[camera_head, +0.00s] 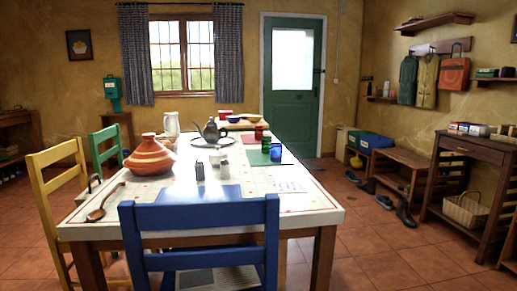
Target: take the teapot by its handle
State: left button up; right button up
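A dark grey teapot (211,133) stands upright on the far half of the white-topped table (312,205). It appears to sit on or just behind a pale plate (226,141). A thin curved part at its left looks like the handle or spout; it is too small to tell which. Neither of my grippers is in view, and nothing touches the teapot.
A blue chair (202,217) blocks the table's near edge; yellow (55,158) and green chairs (105,146) stand left. Floor on the right (375,240) is largely clear.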

aim_at(212, 134)
jog(key=i+l+z, duration=0.5)
jog(key=l+z, duration=0.2)
jog(key=i+l+z, duration=0.2)
jog(key=z, duration=0.15)
jog(key=i+l+z, duration=0.3)
jog(key=i, duration=0.2)
jog(key=i+z, duration=0.3)
jog(key=i, duration=0.25)
jog(key=i+u, duration=0.45)
jog(key=i, duration=0.15)
jog(key=i+l+u, duration=0.15)
jog(key=i+u, duration=0.3)
jog(key=i+j+u, duration=0.15)
jog(key=i+u, duration=0.5)
jog(key=i, duration=0.3)
jog(key=i+l+u, duration=0.15)
jog(key=i+u, duration=0.2)
jog(key=i+l+u, duration=0.3)
jog(key=i, duration=0.25)
jog(key=i+l+u, duration=0.35)
jog(key=i, duration=0.1)
